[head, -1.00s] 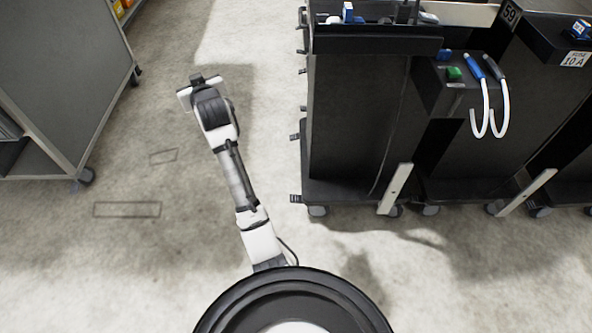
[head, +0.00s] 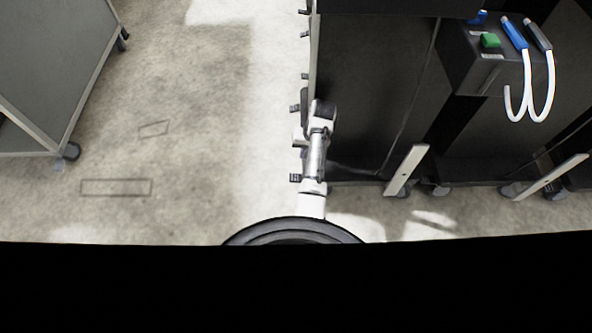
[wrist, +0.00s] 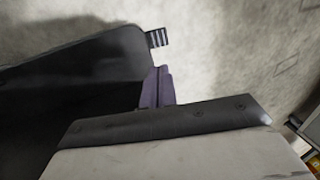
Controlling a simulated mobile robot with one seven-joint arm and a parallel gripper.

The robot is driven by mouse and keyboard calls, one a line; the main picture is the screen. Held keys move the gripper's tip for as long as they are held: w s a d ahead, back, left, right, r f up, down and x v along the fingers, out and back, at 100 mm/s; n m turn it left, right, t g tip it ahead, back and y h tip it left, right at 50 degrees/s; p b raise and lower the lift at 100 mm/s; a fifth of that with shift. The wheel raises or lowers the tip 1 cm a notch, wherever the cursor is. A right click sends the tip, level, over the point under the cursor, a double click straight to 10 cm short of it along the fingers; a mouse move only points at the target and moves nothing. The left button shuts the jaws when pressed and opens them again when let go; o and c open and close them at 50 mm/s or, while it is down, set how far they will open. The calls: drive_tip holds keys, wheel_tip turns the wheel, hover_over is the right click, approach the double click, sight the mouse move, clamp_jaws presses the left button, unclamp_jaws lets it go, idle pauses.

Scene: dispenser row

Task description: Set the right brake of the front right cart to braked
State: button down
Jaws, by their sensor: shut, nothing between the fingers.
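Dark carts stand in a row at the right. The nearest dark cart (head: 375,80) has small striped black tabs, such as this one (head: 295,178), along its left side low down. One striped tab (wrist: 157,38) shows in the wrist view, sticking out past a dark panel (wrist: 85,65). I cannot tell which part is the named brake or how it is set. My gripper (wrist: 156,88) shows its purple fingers in the wrist view, shut and empty, near the dark panel and short of the tab. Contact cannot be judged. In the head view my arm hides most of the gripper.
White slanted bars (head: 406,170) stand at the carts' bases. A box (head: 485,62) with a green block and white hooked tubes sits above. A grey cabinet (head: 55,60) on casters stands at the left. The floor (head: 195,130) between is clear.

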drive_tip(key=b+x, duration=0.4)
drive_tip(key=x, duration=1)
drive_tip(key=shift+a, duration=0.1)
drive_tip(key=shift+a+f+h, duration=0.1)
drive_tip(key=shift+h, duration=0.3)
drive_tip(key=shift+a+f, duration=0.1)
drive_tip(key=shift+a+f+h, duration=0.2)
drive_tip(key=shift+f+h, duration=0.05)
drive_tip(key=shift+h, duration=0.45)
drive_tip(key=f+h, duration=0.1)
drive_tip(key=f+h+b, duration=0.1)
drive_tip(key=h, duration=0.1)
drive_tip(key=shift+a, duration=0.4)
drive_tip(key=shift+r, duration=0.2)
